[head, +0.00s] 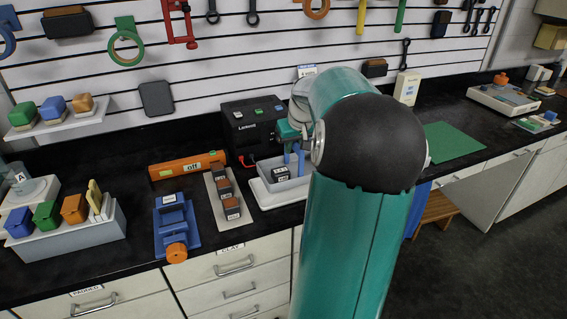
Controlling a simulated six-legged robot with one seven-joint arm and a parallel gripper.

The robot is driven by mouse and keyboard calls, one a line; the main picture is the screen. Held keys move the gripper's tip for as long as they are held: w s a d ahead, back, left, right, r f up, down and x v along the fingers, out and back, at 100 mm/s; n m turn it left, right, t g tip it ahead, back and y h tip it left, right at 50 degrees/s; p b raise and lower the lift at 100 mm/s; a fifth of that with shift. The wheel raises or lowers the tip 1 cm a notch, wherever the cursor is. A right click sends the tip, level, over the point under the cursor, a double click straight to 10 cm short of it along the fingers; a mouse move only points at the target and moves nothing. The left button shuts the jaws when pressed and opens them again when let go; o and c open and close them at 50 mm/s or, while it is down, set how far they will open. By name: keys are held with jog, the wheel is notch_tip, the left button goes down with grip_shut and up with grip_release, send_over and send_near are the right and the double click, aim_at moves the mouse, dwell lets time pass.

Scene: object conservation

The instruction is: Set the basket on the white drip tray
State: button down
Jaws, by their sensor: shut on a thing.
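The basket (294,186) is a pale grey open bin with an upright blue handle, and a dark labelled block (281,174) is inside it. The white drip tray (262,200) lies on the black counter, its rim showing to the left of and below the basket. The basket is over the tray in the head view; I cannot tell whether it rests on it or hangs just above. My gripper (293,148) is above the basket, shut on its blue handle. My arm hides the basket's right side and much of the tray's right end.
A black box (252,128) with a red plug stands behind the tray. A grey strip with brown blocks (225,188), an orange cylinder (187,165) and a blue fixture (175,225) lie to the left. A green mat (453,142) lies right of my arm.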

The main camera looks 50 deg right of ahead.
aim_at(283, 164)
jog(key=w+f, duration=0.1)
jog(key=f, duration=0.1)
jog(key=w+d+f, duration=0.1)
jog(key=w+f, duration=0.2)
jog(key=shift+w+d+f, duration=0.25)
jog(key=shift+d+f, duration=0.05)
jog(key=shift+f, duration=1.55)
jog(key=shift+f, duration=0.15)
jog(key=c, duration=1.4)
grip_release()
